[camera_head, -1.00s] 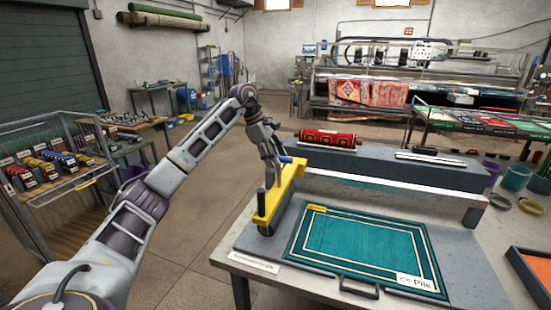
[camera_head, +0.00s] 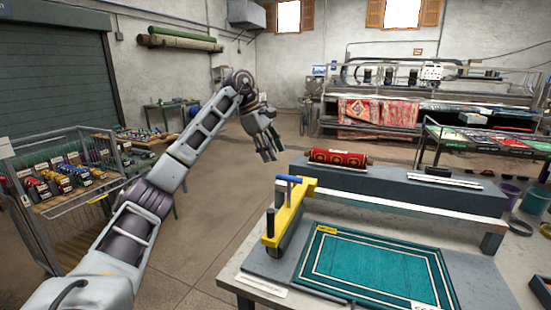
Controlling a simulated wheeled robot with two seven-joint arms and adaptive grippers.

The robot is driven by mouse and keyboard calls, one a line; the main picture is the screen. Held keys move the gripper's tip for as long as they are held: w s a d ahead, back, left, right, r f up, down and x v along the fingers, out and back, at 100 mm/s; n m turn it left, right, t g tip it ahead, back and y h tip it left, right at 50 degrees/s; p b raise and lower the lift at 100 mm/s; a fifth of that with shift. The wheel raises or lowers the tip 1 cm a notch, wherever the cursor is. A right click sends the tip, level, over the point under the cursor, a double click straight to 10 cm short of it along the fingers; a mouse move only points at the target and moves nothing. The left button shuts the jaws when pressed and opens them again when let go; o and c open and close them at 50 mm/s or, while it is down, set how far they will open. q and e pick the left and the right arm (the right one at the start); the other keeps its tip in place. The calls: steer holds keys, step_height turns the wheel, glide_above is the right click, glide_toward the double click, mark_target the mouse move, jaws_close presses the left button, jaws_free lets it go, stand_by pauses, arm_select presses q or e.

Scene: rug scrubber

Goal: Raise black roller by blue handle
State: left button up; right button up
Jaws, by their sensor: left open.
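The black roller (camera_head: 287,238) hangs under a yellow frame (camera_head: 293,211) at the left end of the work table. Its blue handle (camera_head: 289,179) sticks out near the frame's far end, and a dark upright post (camera_head: 270,222) stands at its near end. The roller is mostly hidden by the frame. My left gripper (camera_head: 268,152) is open and empty, above and slightly left of the blue handle, apart from it, with its fingers pointing down. My right gripper is out of view.
A teal rug (camera_head: 375,266) lies flat on the table right of the roller. Behind it, a raised grey block (camera_head: 400,187) carries a rolled red rug (camera_head: 338,157). A wire cart (camera_head: 75,185) stands at the left. Open floor lies between cart and table.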

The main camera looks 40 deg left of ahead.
arm_select(q)
steer(key=shift+s+a+r, duration=0.1)
steer(key=shift+a+r, duration=0.1)
steer(key=shift+r, duration=0.25)
stand_by(0.6)
